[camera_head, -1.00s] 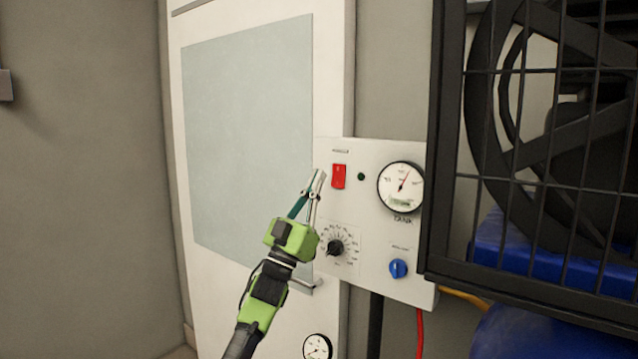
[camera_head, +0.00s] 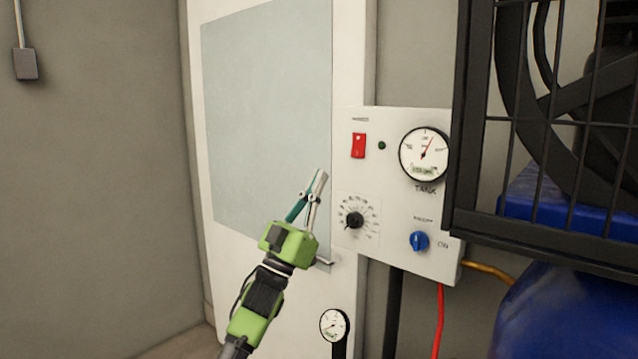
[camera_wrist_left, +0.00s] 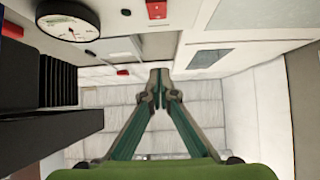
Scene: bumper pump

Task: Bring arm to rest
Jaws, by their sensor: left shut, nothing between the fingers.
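My left gripper (camera_head: 319,180) is raised in front of the white door with its fingertips together and nothing between them. It is left of the control panel (camera_head: 388,255) and apart from its controls as far as I can see. In the left wrist view the green-sided fingers (camera_wrist_left: 160,82) meet at their tips with nothing held. My right gripper does not show.
The panel carries a red switch (camera_head: 358,145), a tank gauge (camera_head: 424,153), a black dial (camera_head: 353,220) and a blue knob (camera_head: 419,241). A black cage (camera_head: 463,150) and blue tank (camera_head: 560,315) stand right. The door (camera_head: 265,125) has a handle (camera_head: 322,261). A small gauge (camera_head: 334,325) is below.

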